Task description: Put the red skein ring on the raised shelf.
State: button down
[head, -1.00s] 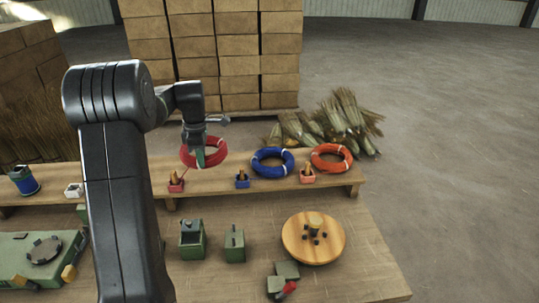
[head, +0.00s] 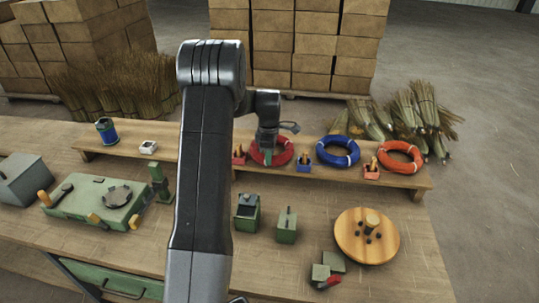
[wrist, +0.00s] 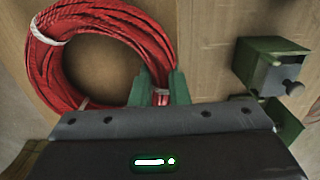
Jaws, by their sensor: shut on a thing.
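The red skein ring (head: 284,156) is a coil of red cord with pale ties. It is at the raised shelf (head: 210,158), left of the blue ring; I cannot tell whether it touches the board. My gripper (head: 267,152) is shut on the ring's near side. In the wrist view, the green fingers of my gripper (wrist: 160,90) pinch a strand section of the red ring (wrist: 150,32), whose lower edge is hidden behind my gripper body.
A blue ring (head: 327,157) and an orange ring (head: 390,164) lie on the shelf to the right, with small pegged blocks in front. Green boxes (head: 246,213) and a round wooden disc (head: 350,240) stand on the table. A blue spool (head: 107,132) is at the shelf's left.

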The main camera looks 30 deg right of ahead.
jog(key=shift+f, duration=0.1)
jog(key=c, duration=1.4)
grip_release()
notch_tip(320, 180, up, 12)
jog(key=shift+r+b, duration=0.2)
jog(key=shift+b, duration=0.5)
